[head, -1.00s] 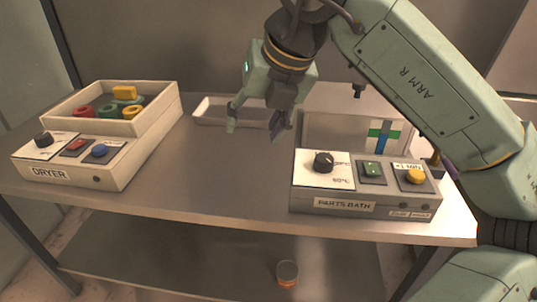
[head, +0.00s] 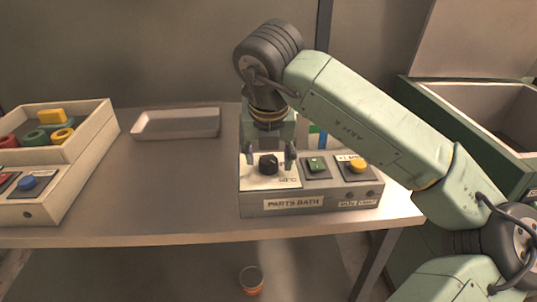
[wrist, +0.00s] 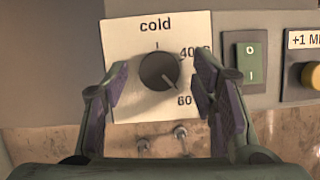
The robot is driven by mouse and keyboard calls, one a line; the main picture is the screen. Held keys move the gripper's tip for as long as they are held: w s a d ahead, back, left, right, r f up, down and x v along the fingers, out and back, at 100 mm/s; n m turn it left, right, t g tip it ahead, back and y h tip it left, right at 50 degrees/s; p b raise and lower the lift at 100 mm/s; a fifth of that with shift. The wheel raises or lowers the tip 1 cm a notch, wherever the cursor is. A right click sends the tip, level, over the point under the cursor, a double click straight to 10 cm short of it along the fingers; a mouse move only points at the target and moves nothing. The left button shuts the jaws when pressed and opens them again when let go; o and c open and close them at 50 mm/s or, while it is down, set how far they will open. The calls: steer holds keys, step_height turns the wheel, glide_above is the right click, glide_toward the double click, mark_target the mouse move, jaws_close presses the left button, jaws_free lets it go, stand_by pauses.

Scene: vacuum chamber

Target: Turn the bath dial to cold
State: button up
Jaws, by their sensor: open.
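The bath dial (head: 268,164) is a round black knob on a white plate at the left of the parts bath's (head: 310,203) front panel. In the wrist view the dial (wrist: 158,70) sits below the word "cold", with 40 and 60 marks at its right. Its pointer seems to aim at the lower right, toward 60. My gripper (head: 270,154) is open and empty, pointing down over the dial. In the wrist view my gripper (wrist: 160,80) has one finger on each side of the dial, with gaps between; their height over the panel is unclear.
A green switch (head: 317,164) and a yellow button (head: 357,165) are right of the dial. An empty tray (head: 176,124) lies behind on the bench. The dryer's box (head: 90,150) with coloured rings is at left. A green open chest (head: 465,110) stands at right.

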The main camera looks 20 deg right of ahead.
steer(key=shift+w+f, duration=0.15)
steer(key=shift+f, duration=0.15)
steer(key=shift+c, duration=0.3)
steer(key=c, duration=1.1)
steer(key=shift+o, duration=0.2)
